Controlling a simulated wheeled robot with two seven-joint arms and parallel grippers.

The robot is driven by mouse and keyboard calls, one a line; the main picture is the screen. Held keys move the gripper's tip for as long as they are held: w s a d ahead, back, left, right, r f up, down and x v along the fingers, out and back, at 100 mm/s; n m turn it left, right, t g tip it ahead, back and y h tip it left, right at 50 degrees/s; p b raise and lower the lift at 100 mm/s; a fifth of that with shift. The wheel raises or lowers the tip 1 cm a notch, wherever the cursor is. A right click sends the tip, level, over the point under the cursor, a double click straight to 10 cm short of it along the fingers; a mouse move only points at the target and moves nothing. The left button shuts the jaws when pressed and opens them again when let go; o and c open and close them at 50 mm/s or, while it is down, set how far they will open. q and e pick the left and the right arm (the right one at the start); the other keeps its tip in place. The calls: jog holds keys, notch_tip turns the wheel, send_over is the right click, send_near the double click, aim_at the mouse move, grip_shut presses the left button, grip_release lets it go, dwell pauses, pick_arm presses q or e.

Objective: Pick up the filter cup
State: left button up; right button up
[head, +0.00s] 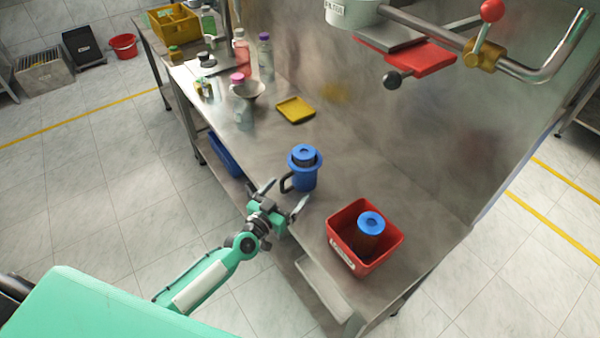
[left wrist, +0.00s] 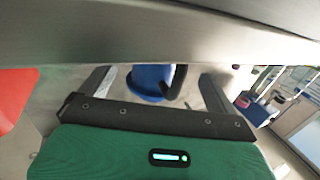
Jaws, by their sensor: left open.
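A blue filter cup (head: 305,180) with a dark handle on its left side stands upright near the front edge of the steel table (head: 345,185). It also shows partly in the left wrist view (left wrist: 148,80), between my fingers, with its upper part hidden by a grey metal band. My left gripper (head: 286,194) is open and empty, just in front of the cup at the table edge. Its two spread fingers show in the left wrist view (left wrist: 153,88). I cannot tell whether it touches the cup. My right gripper is not in view.
A red bin (head: 338,253) with a blue-topped dark cylinder (head: 370,236) inside stands to the right. A red lever plate (head: 420,66) hangs above.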

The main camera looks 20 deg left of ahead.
aim_at(297, 181)
pick_arm(q)
jog(key=shift+x, duration=3)
jog(key=shift+s+d, duration=0.1)
jog(key=shift+d, duration=0.05)
jog(key=c, duration=1)
jog(key=shift+c, duration=0.8)
jog(key=shift+r, duration=0.15)
